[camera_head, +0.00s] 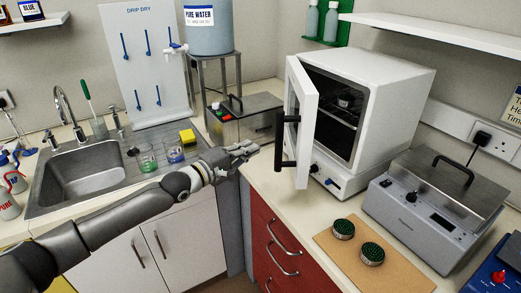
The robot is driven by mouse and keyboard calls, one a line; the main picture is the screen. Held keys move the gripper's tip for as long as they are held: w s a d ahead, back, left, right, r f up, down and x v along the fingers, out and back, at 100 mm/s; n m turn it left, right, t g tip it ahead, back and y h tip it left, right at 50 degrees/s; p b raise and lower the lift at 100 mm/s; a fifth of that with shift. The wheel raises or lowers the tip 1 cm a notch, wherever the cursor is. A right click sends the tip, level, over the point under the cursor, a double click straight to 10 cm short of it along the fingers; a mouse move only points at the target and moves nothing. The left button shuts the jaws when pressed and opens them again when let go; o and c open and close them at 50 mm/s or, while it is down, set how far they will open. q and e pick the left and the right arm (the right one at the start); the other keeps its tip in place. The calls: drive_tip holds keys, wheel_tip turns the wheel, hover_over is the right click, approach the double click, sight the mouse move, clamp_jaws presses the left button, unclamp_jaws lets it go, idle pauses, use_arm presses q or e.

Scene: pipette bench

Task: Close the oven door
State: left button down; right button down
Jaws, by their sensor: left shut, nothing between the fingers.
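The white oven (391,93) stands on the right-hand counter. Its door (301,97) is hinged open and swings out toward the left, edge-on to me. A black handle (284,140) sits on the door's outer face. The dark oven inside shows a rack with a small item on it. My left gripper (254,148) is shut and empty, just left of the handle, over the gap between the two counters. It appears apart from the handle. My right gripper is not in view.
A grey lidded bath (436,205) stands right of the oven. A brown board (374,262) with two green-topped round items lies in front. A metal box (244,118) stands behind my gripper. The sink (83,176) and glass beakers (174,152) are left.

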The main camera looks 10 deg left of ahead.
use_arm(q)
drive_tip(key=d+p, duration=0.1)
drive_tip(key=d, duration=0.1)
drive_tip(key=s+d+p, duration=0.1)
drive_tip(key=d+p, duration=0.1)
idle(0.3)
